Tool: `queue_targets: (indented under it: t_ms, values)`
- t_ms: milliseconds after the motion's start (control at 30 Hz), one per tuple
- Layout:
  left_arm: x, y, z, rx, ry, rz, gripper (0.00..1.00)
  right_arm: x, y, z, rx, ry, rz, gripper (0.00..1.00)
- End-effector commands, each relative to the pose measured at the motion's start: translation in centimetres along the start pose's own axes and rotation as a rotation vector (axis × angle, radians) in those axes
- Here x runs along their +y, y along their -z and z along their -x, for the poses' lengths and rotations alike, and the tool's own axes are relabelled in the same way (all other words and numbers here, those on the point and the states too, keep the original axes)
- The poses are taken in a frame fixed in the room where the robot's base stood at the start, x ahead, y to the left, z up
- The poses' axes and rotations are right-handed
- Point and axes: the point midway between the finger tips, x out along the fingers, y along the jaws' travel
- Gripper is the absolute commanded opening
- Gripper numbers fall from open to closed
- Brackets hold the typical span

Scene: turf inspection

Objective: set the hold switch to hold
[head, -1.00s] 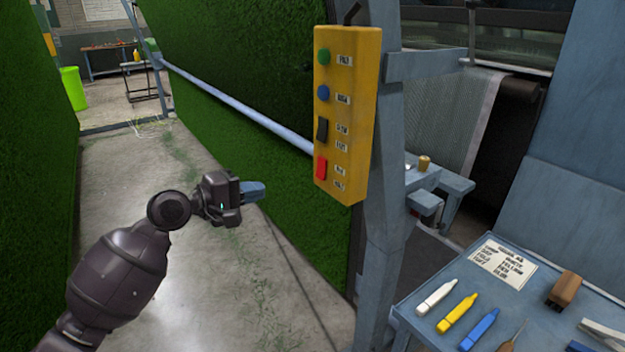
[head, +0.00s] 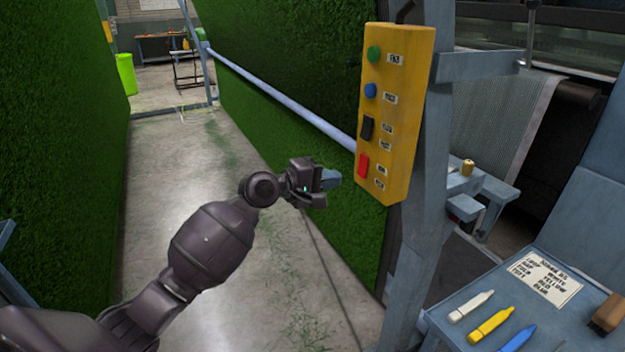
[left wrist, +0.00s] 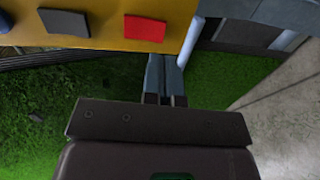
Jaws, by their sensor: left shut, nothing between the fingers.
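A yellow control box (head: 398,110) hangs on a blue-grey post. It carries a green button (head: 374,55), a blue button (head: 370,90), a black rocker switch (head: 367,128) and, lowest, a red rocker switch (head: 363,166). Its small labels are too blurred to read, so I cannot tell which is the hold switch. My left gripper (head: 332,179) is shut and empty, just left of and slightly below the red switch, apparently apart from it. In the left wrist view the shut fingers (left wrist: 166,64) point toward the box's edge, with the red switch (left wrist: 145,28) and black switch (left wrist: 64,22) above. My right gripper is out of view.
A blue-grey rail (head: 280,100) runs along the green turf wall behind the gripper. A blue table (head: 455,296) at lower right holds a label card (head: 548,280), several coloured markers and a brush (head: 608,312). The concrete aisle (head: 180,180) is clear.

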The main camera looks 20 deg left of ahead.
Motion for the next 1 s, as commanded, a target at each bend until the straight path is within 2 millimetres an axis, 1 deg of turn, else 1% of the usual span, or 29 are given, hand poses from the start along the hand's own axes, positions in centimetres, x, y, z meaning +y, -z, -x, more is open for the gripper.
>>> queue_targets:
  t_ms: [33,200,400,533,867,1000]
  values:
    - [0.1,-0.1,-0.9,-0.001,0.0,0.0,0.0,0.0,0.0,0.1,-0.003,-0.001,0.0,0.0]
    - [0.1,0.0,-3.5,-0.001,-0.001,0.001,0.0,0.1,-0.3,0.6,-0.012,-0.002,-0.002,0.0]
    - [0.1,0.0,-5.1,0.0,-0.001,0.0,0.0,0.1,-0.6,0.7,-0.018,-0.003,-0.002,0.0]
    - [0.0,0.0,-5.5,0.001,0.0,0.0,0.0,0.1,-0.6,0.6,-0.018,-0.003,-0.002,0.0]
    - [-0.1,0.0,-5.5,0.0,-0.001,-0.001,0.0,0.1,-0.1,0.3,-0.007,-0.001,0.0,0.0]
    - [-0.3,0.0,-5.8,0.0,-0.022,-0.001,0.0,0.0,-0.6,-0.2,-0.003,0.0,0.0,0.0]
